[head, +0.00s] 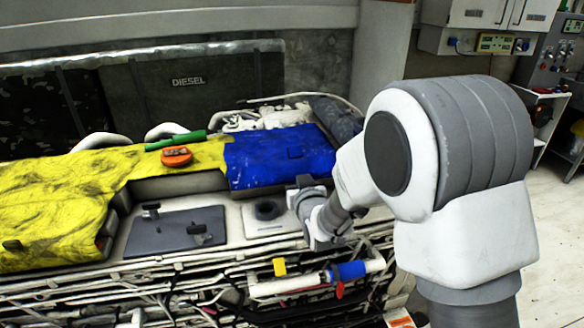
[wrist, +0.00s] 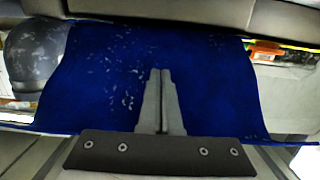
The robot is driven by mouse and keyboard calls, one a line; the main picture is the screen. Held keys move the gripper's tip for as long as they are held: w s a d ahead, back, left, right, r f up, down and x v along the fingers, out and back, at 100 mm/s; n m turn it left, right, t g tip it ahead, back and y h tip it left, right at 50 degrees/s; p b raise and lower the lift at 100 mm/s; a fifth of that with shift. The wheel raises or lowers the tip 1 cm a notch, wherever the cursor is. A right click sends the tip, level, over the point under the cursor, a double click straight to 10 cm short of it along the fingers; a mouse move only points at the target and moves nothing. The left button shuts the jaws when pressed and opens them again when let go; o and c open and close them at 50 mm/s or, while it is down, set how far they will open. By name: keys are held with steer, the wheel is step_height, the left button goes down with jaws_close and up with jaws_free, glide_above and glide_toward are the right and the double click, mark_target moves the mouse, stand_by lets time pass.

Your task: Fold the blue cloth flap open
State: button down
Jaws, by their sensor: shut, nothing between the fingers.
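The blue cloth flap (head: 280,155) lies spread over the right part of the bench in the head view, beside a yellow cloth (head: 55,205). In the wrist view the blue cloth (wrist: 215,85) fills the middle of the picture, with pale specks on its left half. My gripper (wrist: 162,73) is shut and empty, its two fingers together in front of the cloth. I cannot tell whether the fingertips touch it. In the head view my wrist is at the cloth's front right corner, and the fingers cannot be made out.
An orange object (head: 176,156) and a green object (head: 176,140) sit on the yellow cloth. A dark hatch plate (head: 175,232) and a pale panel with a dark round part (head: 268,210) lie in front. Pipes, cables and a blue-and-white cylinder (head: 345,272) line the bench's front.

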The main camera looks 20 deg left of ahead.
steer(key=shift+w+a+r, duration=0.5)
steer(key=shift+w+r, duration=0.25)
steer(key=shift+r, duration=0.15)
steer(key=shift+w+a+r, duration=0.45)
steer(key=shift+w+r, duration=0.05)
steer(key=shift+w, duration=0.4)
steer(key=shift+w+a+r, duration=0.15)
steer(key=shift+w+a, duration=0.15)
steer(key=shift+w, duration=0.15)
steer(key=shift+w+a+r, duration=0.15)
steer(key=shift+w+a, duration=0.1)
steer(key=shift+w, duration=0.2)
steer(key=shift+w+a, duration=0.1)
